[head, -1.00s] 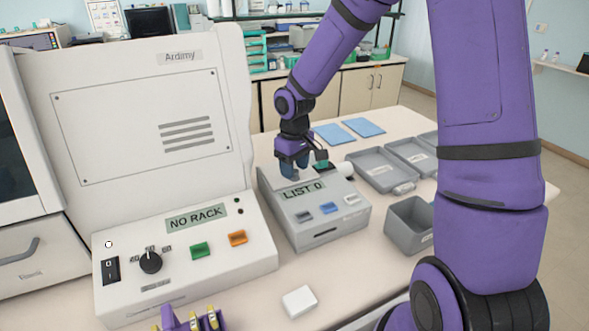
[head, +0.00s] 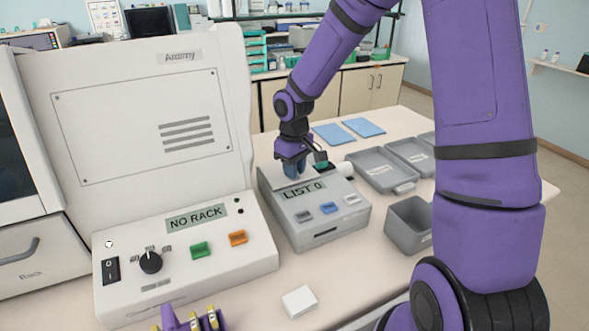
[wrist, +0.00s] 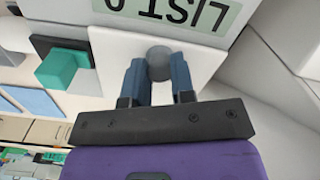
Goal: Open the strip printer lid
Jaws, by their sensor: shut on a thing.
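The strip printer (head: 325,219) is a grey box with a "LIST 0" display and small buttons, standing right of the large white machine. Its pale lid (wrist: 112,62) is on top, behind the display, and looks flat and down. My gripper (head: 295,174) points down over the lid. In the wrist view, its blue fingers (wrist: 157,66) are shut on a round grey knob (wrist: 159,57) on the lid. In the head view, the fingers and wrist hide the knob and part of the lid.
The large white machine (head: 150,115) with a "NO RACK" display stands close on the left. Grey trays (head: 372,172) and a grey bin (head: 408,226) lie to the right. A small white block (head: 299,301) lies in front. Blue sheets (head: 333,134) lie behind.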

